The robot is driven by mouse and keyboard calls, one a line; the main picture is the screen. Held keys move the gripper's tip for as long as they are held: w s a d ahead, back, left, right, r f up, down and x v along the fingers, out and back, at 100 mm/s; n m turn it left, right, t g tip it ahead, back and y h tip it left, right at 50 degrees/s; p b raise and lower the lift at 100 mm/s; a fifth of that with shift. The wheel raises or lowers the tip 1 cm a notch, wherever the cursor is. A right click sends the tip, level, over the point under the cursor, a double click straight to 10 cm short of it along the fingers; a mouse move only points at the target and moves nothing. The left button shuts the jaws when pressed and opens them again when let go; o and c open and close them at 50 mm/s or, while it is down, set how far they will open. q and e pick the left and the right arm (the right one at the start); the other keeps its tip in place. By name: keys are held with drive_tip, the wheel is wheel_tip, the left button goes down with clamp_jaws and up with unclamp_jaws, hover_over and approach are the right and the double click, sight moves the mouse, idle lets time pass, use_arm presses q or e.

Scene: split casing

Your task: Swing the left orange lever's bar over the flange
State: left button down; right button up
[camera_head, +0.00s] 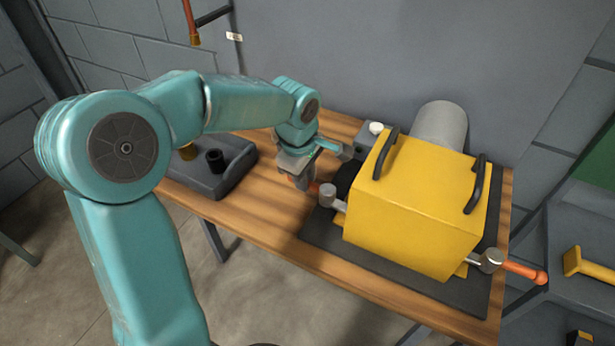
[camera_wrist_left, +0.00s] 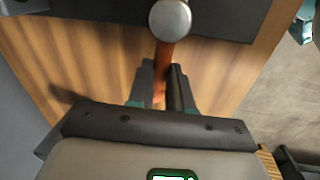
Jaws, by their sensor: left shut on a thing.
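The yellow casing (camera_head: 415,205) sits on a dark mat at the right of the table. At its left corner is the left lever, with a grey round knob (camera_head: 327,190) and a short metal bar (camera_head: 339,206) reaching to the casing. Its orange handle (camera_head: 312,188) is mostly hidden by my left gripper (camera_head: 303,182). In the left wrist view my left gripper (camera_wrist_left: 161,88) is shut on the orange handle (camera_wrist_left: 163,62), with the knob (camera_wrist_left: 170,19) beyond the fingertips. The right gripper is not in view.
The right lever's orange handle (camera_head: 525,272) sticks out past the casing's right corner. Two black handles stand on the casing top. The wooden table (camera_head: 265,225) is bare in between.

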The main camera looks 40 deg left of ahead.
use_arm(q)
drive_tip(key=shift+s+r+n, duration=0.1)
drive_tip(key=shift+s+n, duration=0.05)
drive_tip(key=shift+n, duration=0.25)
drive_tip(key=shift+d, duration=0.1)
drive_tip(key=c, duration=1.2)
unclamp_jaws()
drive_tip(key=shift+o, duration=0.9)
drive_tip(key=shift+s+d, duration=0.1)
drive_tip(key=shift+b, duration=0.3)
wheel_tip(320, 180, up, 16)
drive_tip(key=s+p, duration=0.2)
drive_tip(key=shift+s+d+p, duration=0.25)
drive_tip(key=shift+p, duration=0.15)
